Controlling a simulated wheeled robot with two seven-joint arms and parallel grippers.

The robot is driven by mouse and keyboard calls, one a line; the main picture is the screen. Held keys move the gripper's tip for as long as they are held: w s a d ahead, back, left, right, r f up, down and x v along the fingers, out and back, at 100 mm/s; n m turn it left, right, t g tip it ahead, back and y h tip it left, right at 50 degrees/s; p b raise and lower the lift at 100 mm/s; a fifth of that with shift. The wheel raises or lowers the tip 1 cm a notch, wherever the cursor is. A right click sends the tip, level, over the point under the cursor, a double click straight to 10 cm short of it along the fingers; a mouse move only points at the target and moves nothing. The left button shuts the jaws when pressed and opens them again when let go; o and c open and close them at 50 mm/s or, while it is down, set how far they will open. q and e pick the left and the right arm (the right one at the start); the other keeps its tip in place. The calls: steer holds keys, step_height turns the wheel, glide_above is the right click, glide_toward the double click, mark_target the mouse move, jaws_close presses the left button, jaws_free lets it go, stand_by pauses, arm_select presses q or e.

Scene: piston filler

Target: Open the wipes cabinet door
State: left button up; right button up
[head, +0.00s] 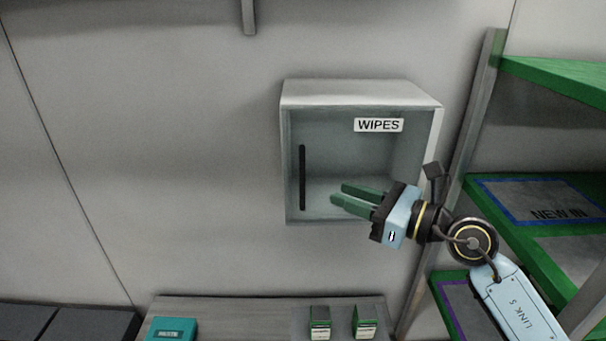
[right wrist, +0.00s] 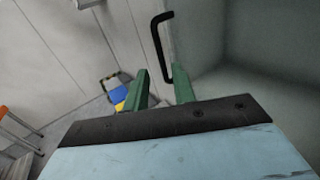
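The wipes cabinet (head: 361,92) is a pale box on the wall with a "WIPES" label. Its see-through door (head: 330,130) looks shut in the head view. A dark upright bar handle (head: 302,178) is at the door's left side. My right gripper (head: 339,194) is in front of the cabinet's lower half, to the right of the handle, its green fingers pointing left toward it. The fingers are parted and empty. In the right wrist view the handle (right wrist: 158,45) stands beyond the fingertips, its lower end in the gap between them. My left gripper is not in view.
A green-edged shelf rack (head: 530,225) stands close on the right. Below the cabinet, a grey surface (head: 250,310) holds a teal box (head: 172,329) and two small green boxes (head: 320,323). The wall left of the cabinet is clear.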

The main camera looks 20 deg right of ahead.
steer(key=p, duration=0.2)
glide_above(303, 204)
steer(key=shift+w, duration=0.3)
steer(key=shift+d, duration=0.1)
jaws_close()
